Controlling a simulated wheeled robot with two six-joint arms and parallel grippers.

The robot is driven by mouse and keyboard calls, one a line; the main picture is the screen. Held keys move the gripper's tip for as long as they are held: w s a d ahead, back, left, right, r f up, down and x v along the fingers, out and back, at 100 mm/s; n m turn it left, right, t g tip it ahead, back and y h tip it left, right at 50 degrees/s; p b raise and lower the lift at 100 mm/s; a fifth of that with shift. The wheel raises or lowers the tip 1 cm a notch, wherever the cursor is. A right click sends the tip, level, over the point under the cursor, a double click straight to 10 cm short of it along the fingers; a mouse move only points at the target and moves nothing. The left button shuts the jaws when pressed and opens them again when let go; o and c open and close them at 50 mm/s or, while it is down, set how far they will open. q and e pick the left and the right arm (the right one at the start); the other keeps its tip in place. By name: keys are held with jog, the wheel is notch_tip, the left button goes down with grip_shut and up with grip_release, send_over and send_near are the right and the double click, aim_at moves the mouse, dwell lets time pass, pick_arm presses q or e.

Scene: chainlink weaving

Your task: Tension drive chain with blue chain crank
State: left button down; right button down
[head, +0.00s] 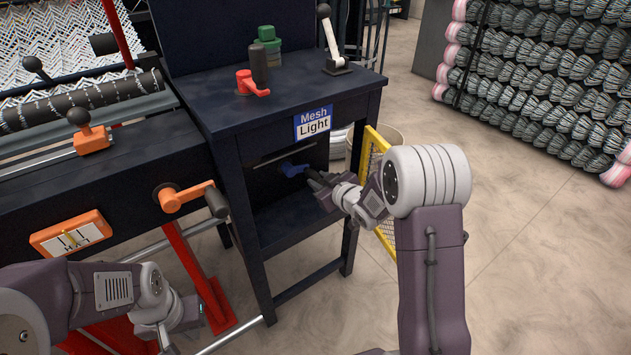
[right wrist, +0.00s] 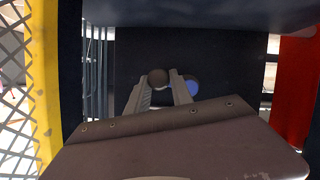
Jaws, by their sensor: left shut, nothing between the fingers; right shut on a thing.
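The blue chain crank (head: 292,169) is on the dark front of the cabinet, below the "Mesh Light" label. My right gripper (head: 314,180) reaches it from the right and is shut on the crank's dark handle, which is mostly hidden in the head view. In the right wrist view the round end of the dark handle (right wrist: 157,78) is between the fingers, and the blue crank hub (right wrist: 193,87) shows just right of them. My left gripper (head: 178,335) is low at the bottom left, shut and empty, away from the crank. The drive chain cannot be made out.
An orange crank (head: 183,196) sticks out of the loom front. A red crank (head: 252,84), a green part (head: 269,45) and a white lever (head: 333,48) are on the cabinet top. A yellow mesh guard (head: 376,150) stands close by my right arm. Open floor lies right.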

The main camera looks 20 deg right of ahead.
dwell(0.3)
jog(key=c, duration=1.1)
grip_release()
jog(key=shift+o, duration=0.2)
jog(key=shift+s+d+r, duration=0.1)
jog(key=shift+s+r, duration=0.15)
jog(key=shift+s, duration=0.1)
jog(key=p+v, duration=0.3)
jog(key=v, duration=0.5)
jog(key=shift+s, duration=0.15)
